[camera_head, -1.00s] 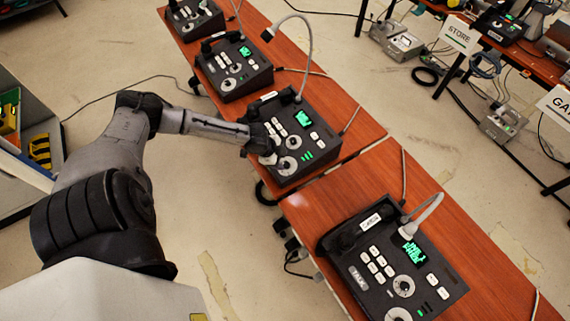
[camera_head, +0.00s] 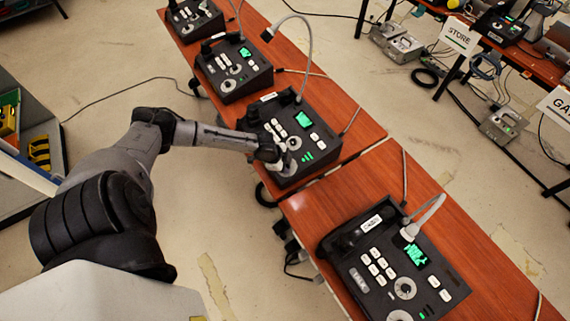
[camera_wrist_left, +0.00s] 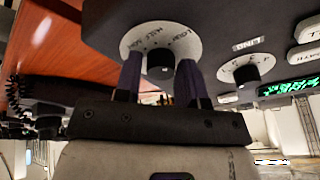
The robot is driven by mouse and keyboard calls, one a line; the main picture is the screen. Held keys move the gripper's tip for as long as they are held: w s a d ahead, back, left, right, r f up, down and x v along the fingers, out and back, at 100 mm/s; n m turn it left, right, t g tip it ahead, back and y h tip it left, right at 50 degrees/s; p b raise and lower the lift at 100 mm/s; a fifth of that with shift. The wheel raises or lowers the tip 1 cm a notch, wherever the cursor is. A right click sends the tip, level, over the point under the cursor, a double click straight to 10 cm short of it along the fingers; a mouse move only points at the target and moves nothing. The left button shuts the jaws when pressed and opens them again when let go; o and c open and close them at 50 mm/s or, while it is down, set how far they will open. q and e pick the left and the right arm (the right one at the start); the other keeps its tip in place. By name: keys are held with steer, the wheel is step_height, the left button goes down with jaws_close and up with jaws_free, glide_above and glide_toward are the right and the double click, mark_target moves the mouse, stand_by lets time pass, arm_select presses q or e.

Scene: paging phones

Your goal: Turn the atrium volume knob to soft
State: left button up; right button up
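The paging phone (camera_head: 322,136) under my left gripper is a dark sloped desk unit with a green screen, white keys and two round dials. Its name label is too small to read. My left gripper (camera_head: 277,160) is at its lower dial. In the left wrist view, this volume dial has a white disc with lettering such as LOUD and a black knob (camera_wrist_left: 160,64). The fingers of my left gripper (camera_wrist_left: 160,80) stand on either side of the knob, apparently with slight gaps. The knob's pointer cannot be made out. My right gripper is not in view.
A second dial (camera_wrist_left: 240,72) sits beside the volume dial. Similar phones stand up the table (camera_head: 232,70) and on the nearer table (camera_head: 400,270). A gooseneck microphone (camera_head: 308,50) rises behind the middle phone. Bare wood shows between the phones.

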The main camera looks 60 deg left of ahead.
arm_select(q)
steer(key=c, duration=0.6)
steer(key=shift+o, duration=0.2)
steer(key=shift+r+n+p, duration=0.15)
steer(key=shift+n+p, duration=0.25)
steer(key=shift+p, duration=0.35)
steer(key=n+y+p, duration=0.1)
steer(key=n+p, duration=0.3)
steer(key=p, duration=0.1)
steer(key=n+y+p, duration=0.1)
steer(key=n+p, duration=0.4)
steer(key=shift+d+r+t, duration=0.1)
steer(key=shift+t, duration=0.2)
steer(key=n+p, duration=0.2)
steer(key=n, duration=0.1)
steer(key=shift+y+p, duration=0.3)
steer(key=shift+n+g+p, duration=0.4)
steer(key=shift+n+p, duration=0.35)
steer(key=shift+n, duration=0.75)
steer(key=shift+f, duration=0.2)
steer(key=shift+n+y, duration=0.3)
